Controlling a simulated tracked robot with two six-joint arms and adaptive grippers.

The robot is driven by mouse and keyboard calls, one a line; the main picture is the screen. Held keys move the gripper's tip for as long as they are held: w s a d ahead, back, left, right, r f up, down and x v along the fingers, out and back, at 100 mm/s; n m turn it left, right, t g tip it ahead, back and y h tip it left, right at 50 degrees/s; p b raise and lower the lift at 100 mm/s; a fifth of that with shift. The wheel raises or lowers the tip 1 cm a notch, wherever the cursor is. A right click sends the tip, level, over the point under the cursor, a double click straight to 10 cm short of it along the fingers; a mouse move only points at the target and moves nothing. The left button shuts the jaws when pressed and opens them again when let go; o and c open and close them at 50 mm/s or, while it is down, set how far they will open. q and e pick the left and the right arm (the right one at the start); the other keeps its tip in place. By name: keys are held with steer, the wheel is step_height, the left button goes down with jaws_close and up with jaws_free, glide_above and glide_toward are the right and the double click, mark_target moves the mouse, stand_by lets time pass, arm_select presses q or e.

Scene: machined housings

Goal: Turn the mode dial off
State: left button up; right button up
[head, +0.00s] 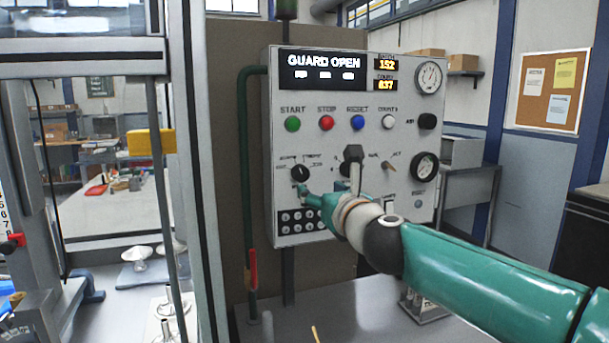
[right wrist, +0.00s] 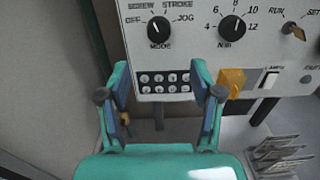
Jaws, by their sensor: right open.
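The mode dial (head: 300,172) is a round black knob at the lower left of the light grey control panel (head: 340,90). In the right wrist view the dial (right wrist: 159,30) sits top centre, above the word MODE, with OFF, SCREW, STROKE and JOG around it. Its white mark points up and slightly left, toward SCREW, not at OFF. My right gripper (head: 309,194) is just below the dial in the head view. In the right wrist view the gripper (right wrist: 160,82) is open and empty, fingers either side of a small keypad (right wrist: 164,82), below and apart from the dial. My left gripper is out of view.
A second black dial (right wrist: 232,27) and an orange-yellow knob (right wrist: 231,82) lie right of the mode dial. Coloured push buttons (head: 326,123) run above, under a GUARD OPEN display (head: 322,62). A green pipe (head: 247,160) runs down the panel's left side.

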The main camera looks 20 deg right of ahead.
mark_target(302, 176)
steer(key=w+p, duration=0.2)
steer(key=w, duration=0.2)
steer(key=w+p, duration=0.1)
steer(key=w, duration=0.4)
steer(key=shift+w+a+r+p, duration=0.15)
steer(key=shift+w+a+p, duration=0.05)
steer(key=shift+w+p, duration=0.15)
steer(key=shift+w, duration=0.45)
